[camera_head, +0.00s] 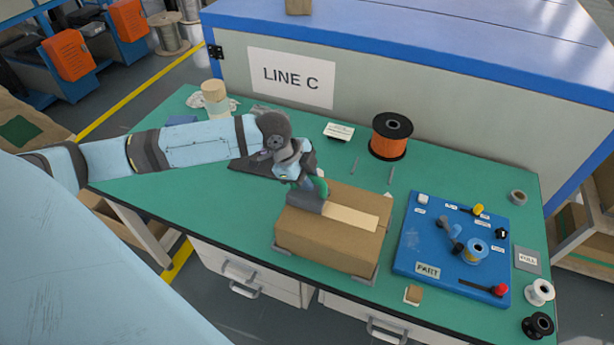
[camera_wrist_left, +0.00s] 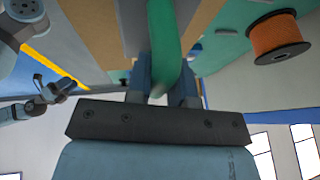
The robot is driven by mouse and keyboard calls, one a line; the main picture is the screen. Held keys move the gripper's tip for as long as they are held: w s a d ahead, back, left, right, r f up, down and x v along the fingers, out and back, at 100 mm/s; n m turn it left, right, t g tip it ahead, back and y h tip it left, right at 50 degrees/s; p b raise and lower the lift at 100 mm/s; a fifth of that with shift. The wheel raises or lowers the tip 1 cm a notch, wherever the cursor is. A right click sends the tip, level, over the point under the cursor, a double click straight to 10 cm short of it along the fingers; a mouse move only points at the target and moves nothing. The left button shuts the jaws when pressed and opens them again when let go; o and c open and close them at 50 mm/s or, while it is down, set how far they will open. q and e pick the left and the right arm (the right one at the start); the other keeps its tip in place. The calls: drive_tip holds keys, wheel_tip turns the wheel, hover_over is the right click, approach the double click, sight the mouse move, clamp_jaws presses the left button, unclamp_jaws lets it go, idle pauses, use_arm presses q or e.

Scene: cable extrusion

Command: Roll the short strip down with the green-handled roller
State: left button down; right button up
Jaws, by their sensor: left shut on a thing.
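My left gripper (camera_head: 307,180) is shut on the green handle (camera_head: 321,187) of the roller. The handle also stands between the fingers in the left wrist view (camera_wrist_left: 165,45). The roller's dark grey cylinder (camera_head: 306,201) is at the left end of the pale short strip (camera_head: 350,216), over the top of the cardboard box (camera_head: 320,242). The strip lies flat along the box top and runs right from the roller. Whether the cylinder presses on it is hard to tell. A grey-blue arm end (camera_wrist_left: 45,97), probably my right gripper, is small at the left of the wrist view.
The box sits at the front edge of the green table (camera_head: 210,205). To its right is a blue board (camera_head: 425,250) with knobs and a small spool. An orange cable spool (camera_head: 391,136) stands behind the box. White and black spools are at the right front.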

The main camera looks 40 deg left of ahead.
use_arm(q)
drive_tip(key=shift+f, duration=0.35)
